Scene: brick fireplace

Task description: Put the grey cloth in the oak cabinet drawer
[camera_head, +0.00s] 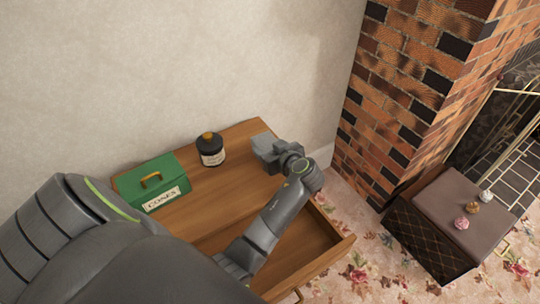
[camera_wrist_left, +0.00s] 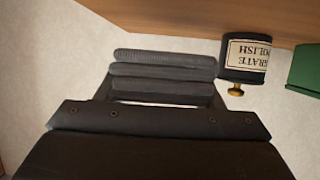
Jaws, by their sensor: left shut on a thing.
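The grey cloth (camera_wrist_left: 165,57) shows in the wrist view as a folded stack of rounded layers. My left gripper (camera_wrist_left: 162,88) is shut on it. In the head view my left gripper (camera_head: 274,153) is over the right back part of the oak cabinet (camera_head: 207,183), with the grey cloth (camera_head: 263,142) at its tip. I cannot tell whether the cloth touches the top. The oak drawer (camera_head: 322,228) is pulled out at the front; my left arm crosses above it and hides part of its inside. My right gripper is out of view.
A green box (camera_head: 152,183) labelled CONES and a dark jar (camera_head: 211,150) with a cream label stand on the cabinet top, left of the gripper. A brick fireplace (camera_head: 415,75) rises at right.

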